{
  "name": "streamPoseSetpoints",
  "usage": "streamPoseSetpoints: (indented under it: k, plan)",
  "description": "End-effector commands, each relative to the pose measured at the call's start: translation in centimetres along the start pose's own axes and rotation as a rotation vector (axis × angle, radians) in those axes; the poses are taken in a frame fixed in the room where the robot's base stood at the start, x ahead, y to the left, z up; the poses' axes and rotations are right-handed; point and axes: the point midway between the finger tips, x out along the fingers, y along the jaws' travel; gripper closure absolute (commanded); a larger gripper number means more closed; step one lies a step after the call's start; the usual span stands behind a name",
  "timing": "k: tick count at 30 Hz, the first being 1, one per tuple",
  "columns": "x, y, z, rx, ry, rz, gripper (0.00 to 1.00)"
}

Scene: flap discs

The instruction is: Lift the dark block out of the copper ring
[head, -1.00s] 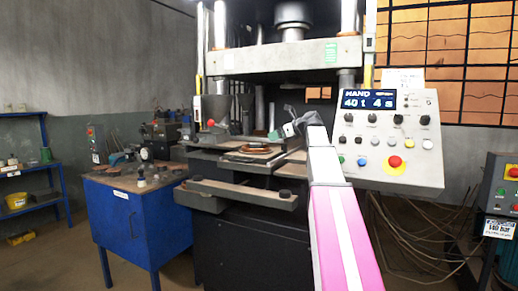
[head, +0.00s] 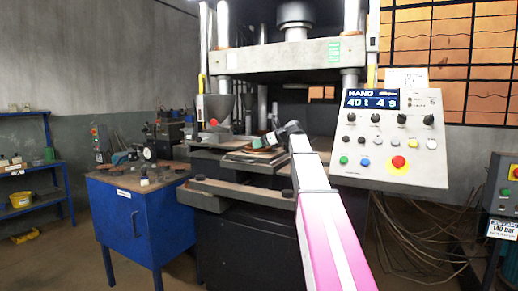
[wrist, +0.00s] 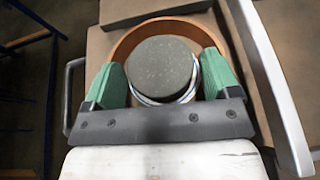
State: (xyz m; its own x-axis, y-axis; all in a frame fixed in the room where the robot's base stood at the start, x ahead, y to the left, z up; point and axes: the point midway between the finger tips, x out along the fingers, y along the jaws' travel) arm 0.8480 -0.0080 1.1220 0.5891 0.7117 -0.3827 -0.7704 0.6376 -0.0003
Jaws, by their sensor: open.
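The dark block (wrist: 162,68) is a round, dark grey, flat-topped piece in the wrist view, with a pale band below its top. It sits inside the copper ring (wrist: 166,25), whose orange-brown wall curves around its far side. My gripper (wrist: 161,62) is open, with one green finger left of the block and one right of it. Small gaps show between fingers and block. The fingers overlap the ring's sides; how deep they reach I cannot tell. In the head view my gripper (head: 273,138) is over the press bed, where the block is hidden.
The press (head: 290,55) has upright columns and an upper crossbeam around the work area. The control panel (head: 390,135) stands to the right of my arm. A blue cabinet (head: 140,225) with small items on top stands to the left.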

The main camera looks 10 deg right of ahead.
Motion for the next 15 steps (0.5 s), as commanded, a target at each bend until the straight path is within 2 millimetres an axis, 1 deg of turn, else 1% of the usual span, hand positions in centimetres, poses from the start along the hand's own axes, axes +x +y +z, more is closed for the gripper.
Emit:
streamPoseSetpoints:
  k: [1, 6, 7, 8, 9, 11, 15]
  plan:
    - [0.26, 0.0, 0.01, 0.0, 0.0, 0.0, 0.18]
    - [0.26, 0.03, 0.0, 0.0, 0.0, 0.0, 0.18]
    - [0.25, 0.02, 0.0, 0.0, 0.0, 0.0, 0.22]
    - [0.25, 0.03, 0.0, 0.0, 0.0, 0.0, 0.31]
    - [0.25, 0.03, 0.0, 0.0, 0.0, 0.0, 0.44]
    - [0.25, 0.03, -0.01, 0.0, 0.0, 0.0, 0.63]
    - [0.24, 0.03, 0.03, 0.0, -0.001, 0.0, 0.63]
